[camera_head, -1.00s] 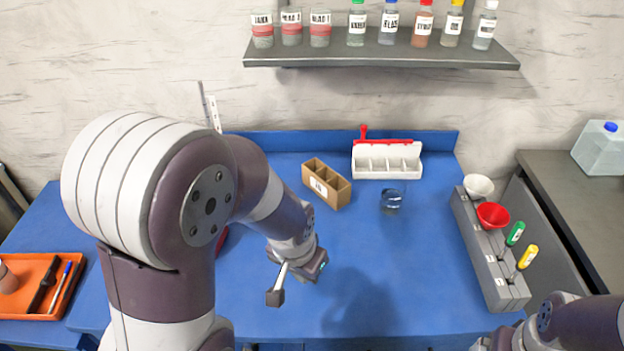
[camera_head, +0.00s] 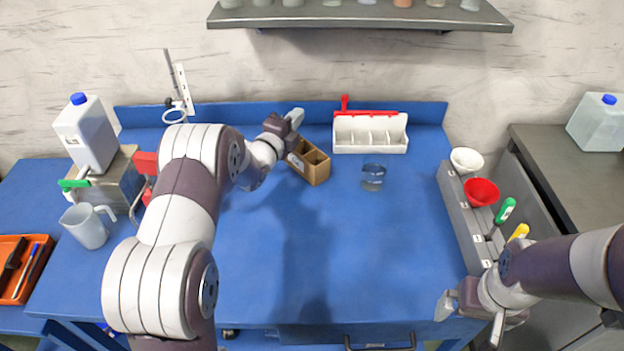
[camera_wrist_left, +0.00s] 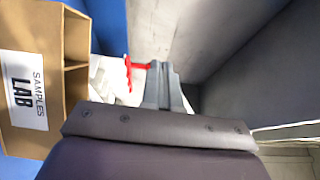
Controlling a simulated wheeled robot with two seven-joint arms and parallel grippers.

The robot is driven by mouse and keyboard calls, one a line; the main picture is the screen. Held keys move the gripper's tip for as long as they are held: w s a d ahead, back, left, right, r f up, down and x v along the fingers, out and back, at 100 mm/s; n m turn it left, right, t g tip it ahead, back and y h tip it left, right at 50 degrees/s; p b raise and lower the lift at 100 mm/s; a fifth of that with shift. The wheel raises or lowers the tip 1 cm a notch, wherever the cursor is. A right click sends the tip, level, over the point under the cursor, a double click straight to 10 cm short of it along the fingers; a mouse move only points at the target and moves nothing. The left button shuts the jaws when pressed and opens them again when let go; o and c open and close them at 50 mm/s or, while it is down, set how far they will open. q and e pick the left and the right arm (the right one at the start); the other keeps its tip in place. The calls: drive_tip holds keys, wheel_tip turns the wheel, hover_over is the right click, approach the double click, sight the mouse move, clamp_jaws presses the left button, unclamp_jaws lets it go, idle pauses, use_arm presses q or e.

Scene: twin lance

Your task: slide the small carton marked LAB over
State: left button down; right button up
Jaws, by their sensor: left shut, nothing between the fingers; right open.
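The small brown carton (camera_head: 311,163) with open compartments stands on the blue table, left of centre toward the back. In the left wrist view the carton (camera_wrist_left: 75,60) fills the left side, and its white label reads SAMPLES LAB. My left gripper (camera_head: 296,116) is shut and empty, just behind the carton's upper left end, with its fingers pointing to the back wall. In the left wrist view its fingers (camera_wrist_left: 163,75) are together; whether it touches the carton I cannot tell. My right gripper (camera_head: 468,322) is open and empty at the table's front right edge.
A white rack (camera_head: 370,134) with a red handle stands behind and right of the carton. A glass beaker (camera_head: 373,177) stands to the carton's right. A grey holder (camera_head: 462,222) with funnels lines the right edge. The table's middle and front are clear.

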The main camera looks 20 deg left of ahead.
use_arm(q)
drive_tip(key=s+d+p, duration=0.3)
drive_tip(key=s+d, duration=0.5)
drive_tip(key=s, duration=0.3)
approach(322, 169)
drive_tip(key=w, duration=0.2)
drive_tip(key=w+d, duration=0.1)
drive_tip(key=shift+w+d+f, duration=0.1)
drive_tip(key=shift+w+d, duration=0.1)
drive_tip(key=shift+w, duration=0.15)
drive_tip(key=shift+w+a, duration=0.15)
drive_tip(key=shift+w, duration=0.15)
drive_tip(key=shift+w+a, duration=0.1)
drive_tip(key=shift+w, duration=0.05)
